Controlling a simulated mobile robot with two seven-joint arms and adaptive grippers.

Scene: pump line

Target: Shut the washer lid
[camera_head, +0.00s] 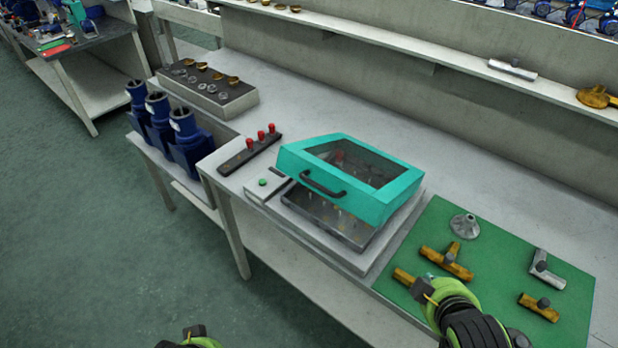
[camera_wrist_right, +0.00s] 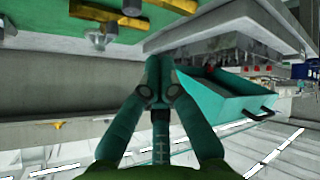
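The washer's teal lid (camera_head: 376,199), with a dark window and a black handle (camera_head: 322,184) at its front, is raised part way. Under it the washer's dark tray (camera_head: 328,219) with small pins shows through the gap. The lid also appears, upside down, in the right wrist view (camera_wrist_right: 232,98). My right gripper (camera_head: 425,288) is over the green mat, to the right of the washer and apart from the lid. In the right wrist view its fingers (camera_wrist_right: 158,75) meet with nothing between them. My left gripper (camera_head: 192,334) is at the bottom edge, mostly cut off, away from the bench.
The green mat (camera_head: 570,285) holds brass and grey fittings close to my right gripper. A block with red knobs (camera_head: 250,153) and a green-button panel (camera_head: 266,183) lie left of the washer. Blue pump housings (camera_head: 188,143) stand further left. A shelf (camera_head: 430,49) runs behind.

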